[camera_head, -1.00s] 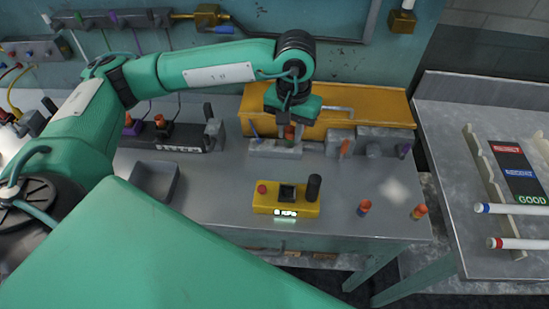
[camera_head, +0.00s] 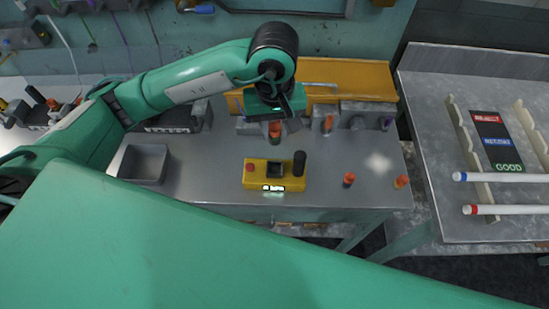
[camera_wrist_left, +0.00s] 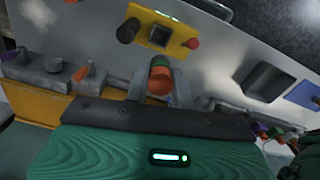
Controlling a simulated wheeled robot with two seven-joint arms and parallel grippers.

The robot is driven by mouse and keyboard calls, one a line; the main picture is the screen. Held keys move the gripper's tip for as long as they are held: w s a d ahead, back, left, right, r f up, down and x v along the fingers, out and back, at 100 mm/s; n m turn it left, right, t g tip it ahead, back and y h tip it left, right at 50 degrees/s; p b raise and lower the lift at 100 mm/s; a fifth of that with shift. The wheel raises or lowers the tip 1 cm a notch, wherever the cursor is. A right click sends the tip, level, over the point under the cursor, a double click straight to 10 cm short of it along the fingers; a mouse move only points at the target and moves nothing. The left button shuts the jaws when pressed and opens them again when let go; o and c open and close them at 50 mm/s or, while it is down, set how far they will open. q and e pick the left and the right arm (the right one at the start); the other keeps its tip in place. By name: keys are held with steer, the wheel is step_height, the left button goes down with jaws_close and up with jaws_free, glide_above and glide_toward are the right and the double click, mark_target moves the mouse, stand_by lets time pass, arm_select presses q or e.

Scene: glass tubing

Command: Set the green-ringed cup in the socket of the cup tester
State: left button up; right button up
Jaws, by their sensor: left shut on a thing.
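My left gripper (camera_head: 275,122) is shut on the green-ringed cup (camera_head: 275,131), an orange cup with a green band. The cup hangs below the gripper, over the bench behind the tester. In the left wrist view the cup (camera_wrist_left: 159,80) sits between the two grey fingers, its green part toward the tester. The cup tester (camera_head: 262,186) is a yellow box with a red button, a black knob and a lit display. Its dark square socket (camera_head: 275,170) looks empty and also shows in the left wrist view (camera_wrist_left: 159,36). The cup is apart from the socket. My right gripper is not in view.
A grey tray (camera_head: 143,166) lies left of the tester. Two orange-topped cups (camera_head: 349,179) (camera_head: 401,182) stand to its right. Grey blocks with an orange piece (camera_head: 327,123) stand behind, before a yellow cabinet (camera_head: 355,80). Bare bench lies around the tester.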

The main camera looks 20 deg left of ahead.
arm_select(q)
step_height(320, 180, down, 14)
steer(key=p, duration=0.3)
steer(key=shift+p, duration=0.4)
steer(key=shift+f+b, duration=0.2)
steer(key=shift+b, duration=0.1)
steer(key=o, duration=1)
steer(key=shift+c, duration=0.2)
steer(key=shift+r, duration=0.1)
